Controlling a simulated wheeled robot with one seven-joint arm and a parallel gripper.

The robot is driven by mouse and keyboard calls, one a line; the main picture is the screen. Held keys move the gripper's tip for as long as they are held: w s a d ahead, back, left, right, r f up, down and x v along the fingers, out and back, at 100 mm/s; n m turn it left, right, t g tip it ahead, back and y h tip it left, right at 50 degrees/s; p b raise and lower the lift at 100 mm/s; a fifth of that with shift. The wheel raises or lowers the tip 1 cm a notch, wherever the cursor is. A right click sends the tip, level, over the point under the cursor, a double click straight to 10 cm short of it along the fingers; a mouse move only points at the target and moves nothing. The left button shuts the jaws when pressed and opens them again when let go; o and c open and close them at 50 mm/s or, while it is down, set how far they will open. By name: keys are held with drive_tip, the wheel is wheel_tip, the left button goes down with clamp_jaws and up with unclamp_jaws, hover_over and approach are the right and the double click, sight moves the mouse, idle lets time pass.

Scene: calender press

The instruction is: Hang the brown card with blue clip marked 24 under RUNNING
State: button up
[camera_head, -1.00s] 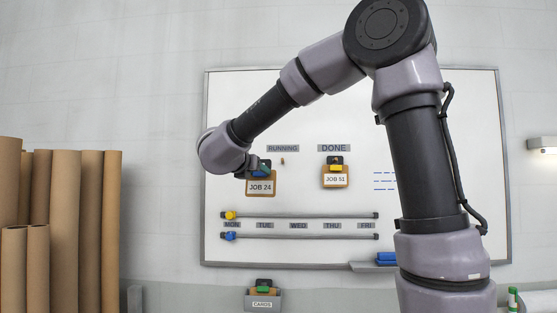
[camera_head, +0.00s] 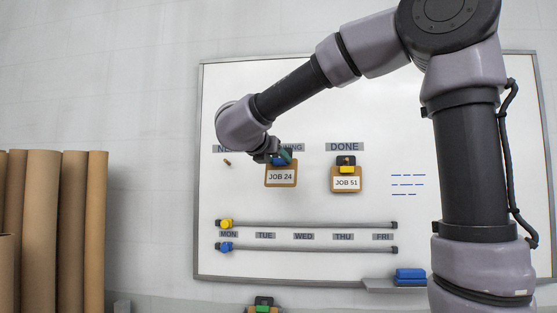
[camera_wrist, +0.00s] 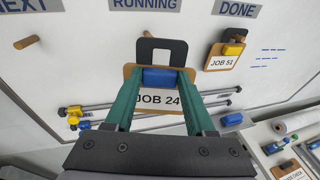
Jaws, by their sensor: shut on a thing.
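The brown card marked JOB 24 (camera_head: 281,178) is upright in front of the whiteboard, below the RUNNING label (camera_head: 291,147), which my gripper partly covers. In the wrist view the card (camera_wrist: 158,98) has a blue clip (camera_wrist: 168,78) with a black hanging loop (camera_wrist: 160,48) above it. My gripper (camera_wrist: 160,85), with green fingers, is shut on the blue clip; it also shows in the head view (camera_head: 280,158). I cannot tell whether the loop is around a peg.
A JOB 51 card (camera_head: 346,182) with a yellow clip hangs under DONE (camera_head: 344,147). A bare peg (camera_wrist: 26,42) sticks out under NEXT (camera_wrist: 22,5). Two rails (camera_head: 310,224) cross the lower board. Brown rolls (camera_head: 72,230) stand at left.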

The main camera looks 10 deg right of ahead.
drive_tip(key=shift+w+d+f, duration=0.25)
drive_tip(key=shift+w+d, duration=0.25)
drive_tip(key=shift+w, duration=1)
drive_tip(key=shift+w+d+f, duration=0.25)
drive_tip(key=shift+w+d, duration=0.25)
drive_tip(key=shift+w, duration=1)
drive_tip(key=shift+w+d+f, duration=0.25)
drive_tip(key=shift+w+d, duration=0.25)
drive_tip(key=shift+w, duration=1)
drive_tip(key=o, duration=1.4)
